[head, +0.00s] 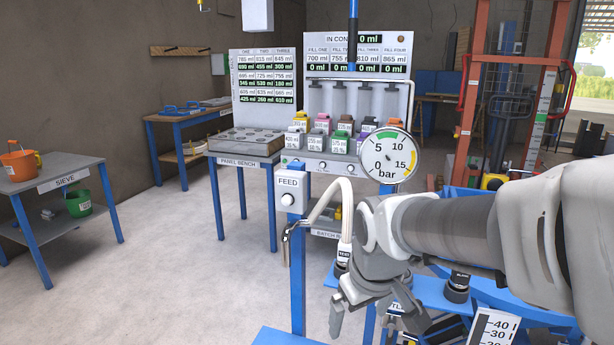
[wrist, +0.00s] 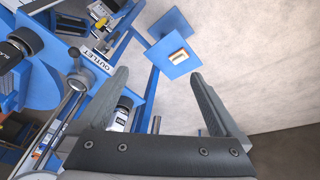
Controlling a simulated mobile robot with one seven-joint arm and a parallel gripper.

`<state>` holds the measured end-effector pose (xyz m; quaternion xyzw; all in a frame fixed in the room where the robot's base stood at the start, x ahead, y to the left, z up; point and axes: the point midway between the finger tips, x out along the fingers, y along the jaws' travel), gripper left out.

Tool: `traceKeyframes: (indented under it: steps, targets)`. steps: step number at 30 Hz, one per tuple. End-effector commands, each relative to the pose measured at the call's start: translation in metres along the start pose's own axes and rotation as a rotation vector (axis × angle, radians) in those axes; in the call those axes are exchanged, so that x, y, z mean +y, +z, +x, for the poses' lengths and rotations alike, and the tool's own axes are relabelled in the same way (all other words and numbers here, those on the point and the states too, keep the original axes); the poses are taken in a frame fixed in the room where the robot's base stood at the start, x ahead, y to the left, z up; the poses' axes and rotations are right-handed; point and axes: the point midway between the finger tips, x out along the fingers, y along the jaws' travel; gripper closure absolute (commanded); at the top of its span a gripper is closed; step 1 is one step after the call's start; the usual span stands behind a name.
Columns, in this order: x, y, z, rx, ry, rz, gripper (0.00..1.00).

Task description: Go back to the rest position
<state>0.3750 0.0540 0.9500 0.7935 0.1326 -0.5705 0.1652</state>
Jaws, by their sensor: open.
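My gripper (head: 378,316) hangs from the arm at the lower middle of the head view, pointing down, in front of the blue frame on the right. In the wrist view my gripper (wrist: 160,77) shows two dark fingers spread wide with nothing between them. A labelled container (wrist: 122,115) shows beside the left finger, partly hidden by it. A metal lever with a round knob (wrist: 78,82) and the outlet label (wrist: 95,60) lie to the left. Whether any finger touches these things cannot be told.
The feed box (head: 291,193) on its blue post and a bent spout stand left of my arm. A pressure gauge (head: 388,157) is behind it. The panel bench (head: 245,152) is at the back, the sieve table (head: 62,180) far left. Floor (head: 180,285) between is clear.

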Motion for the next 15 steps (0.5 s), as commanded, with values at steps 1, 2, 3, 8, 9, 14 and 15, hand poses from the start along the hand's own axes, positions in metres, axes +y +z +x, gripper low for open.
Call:
traceKeyframes:
  steps: [1,2,3,8,9,14,15]
  targets:
    - [0.003,0.011,-0.014,0.021,0.010,0.040,0.00]
    - [0.005,0.017,-0.020,0.030,0.015,0.064,0.00]
    - [0.006,0.026,-0.028,0.040,0.020,0.095,0.00]
    - [0.009,0.061,-0.055,0.086,0.037,0.219,0.00]
    - [0.009,0.069,-0.060,0.097,0.041,0.247,0.00]
    - [0.006,0.099,-0.075,0.137,0.053,0.349,0.00]
    - [0.006,0.106,-0.078,0.147,0.056,0.371,0.00]
